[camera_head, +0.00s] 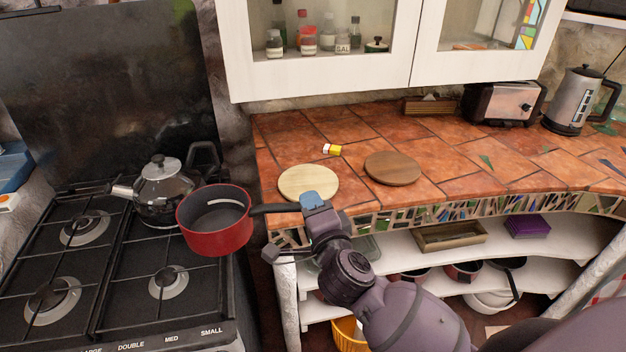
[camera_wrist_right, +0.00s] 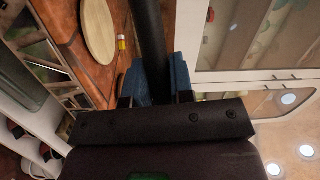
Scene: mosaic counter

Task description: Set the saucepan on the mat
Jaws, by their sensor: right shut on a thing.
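The red saucepan (camera_head: 215,233) is held out over the right edge of the stove, its dark inside facing up. Its black handle (camera_head: 272,209) points right, toward the counter. My right gripper (camera_head: 313,201) is shut on the handle; in the wrist view the handle (camera_wrist_right: 148,35) runs between its blue fingers (camera_wrist_right: 158,82). Two round mats lie on the tiled counter: a pale one (camera_head: 305,184) just behind my right gripper, and a brown one (camera_head: 392,169) farther right. The pale mat also shows in the wrist view (camera_wrist_right: 97,35). Both look empty. My left gripper is not seen.
A glass-and-metal kettle (camera_head: 160,190) stands on the stove (camera_head: 120,285), close behind the saucepan. A small yellow-and-white item (camera_head: 332,149) lies behind the mats. A toaster (camera_head: 500,103) and an electric kettle (camera_head: 575,100) stand at the back right. White cupboards (camera_head: 320,84) hang above.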

